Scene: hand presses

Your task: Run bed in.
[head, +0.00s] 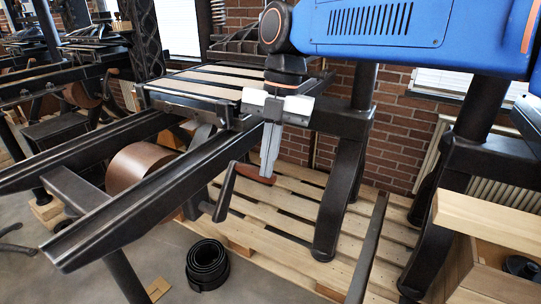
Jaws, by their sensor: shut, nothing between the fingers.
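The press bed (205,88) is a dark frame with pale wooden strips, at the back end of two long dark rails (160,205). The rails reach toward the lower left. Below them is a brown drum (140,168). A dark crank (226,192) with a reddish-brown grip (252,173) hangs beside the near rail. My gripper (267,175) points down, its grey fingers together, right at the end of the grip. It hides part of the grip; I cannot tell whether they touch.
A black coil (207,265) lies on the floor in front of a slatted wooden pallet (270,215). Dark press legs (341,195) stand to the right. A wooden box (490,265) is at the lower right. Other presses stand at the left.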

